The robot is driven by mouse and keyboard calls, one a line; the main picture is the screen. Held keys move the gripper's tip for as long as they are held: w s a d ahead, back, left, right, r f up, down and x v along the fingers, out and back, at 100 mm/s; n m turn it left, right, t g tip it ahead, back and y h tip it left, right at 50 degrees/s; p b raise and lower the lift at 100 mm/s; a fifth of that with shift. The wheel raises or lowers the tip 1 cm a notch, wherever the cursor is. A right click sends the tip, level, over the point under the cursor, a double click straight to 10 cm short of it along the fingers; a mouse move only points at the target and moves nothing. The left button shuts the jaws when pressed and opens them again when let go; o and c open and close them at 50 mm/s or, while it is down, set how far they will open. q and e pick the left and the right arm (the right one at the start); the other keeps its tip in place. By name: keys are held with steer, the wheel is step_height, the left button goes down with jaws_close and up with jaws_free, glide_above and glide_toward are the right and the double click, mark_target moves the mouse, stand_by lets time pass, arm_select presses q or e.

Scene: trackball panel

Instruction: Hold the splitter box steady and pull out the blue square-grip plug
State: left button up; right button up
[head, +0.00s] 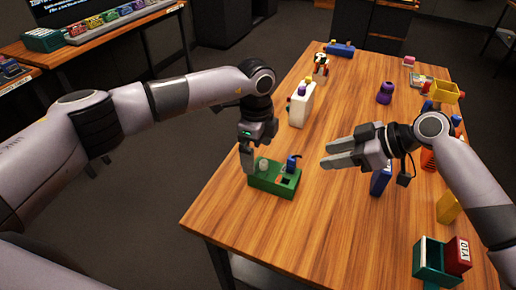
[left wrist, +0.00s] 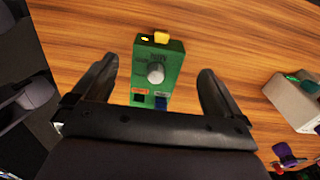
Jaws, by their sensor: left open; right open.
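The green splitter box (head: 262,184) lies near the table's front left edge. A blue plug (head: 292,163) stands up from its right end; its grip shape is too small to tell. My left gripper (head: 252,162) is open, pointing down over the box's left part. In the left wrist view, the splitter box (left wrist: 145,80) with a grey knob (left wrist: 156,72) lies between the spread fingers, with gaps on both sides. The blue plug (left wrist: 161,103) shows there beside the gripper's palm, partly hidden. My right gripper (head: 326,156) is open and empty, to the right of the plug.
A white bottle-like object (head: 301,104) stands behind the box. A purple object (head: 385,93) stands further back. A green open box (head: 430,262) and a red box (head: 457,256) stand at the front right. Bare wood (head: 340,215) lies right of the splitter box.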

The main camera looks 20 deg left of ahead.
mark_target(258, 166)
arm_select(q)
steer(key=shift+s+d+f, duration=0.1)
steer(key=shift+s+f, duration=0.05)
steer(key=shift+f, duration=3.4)
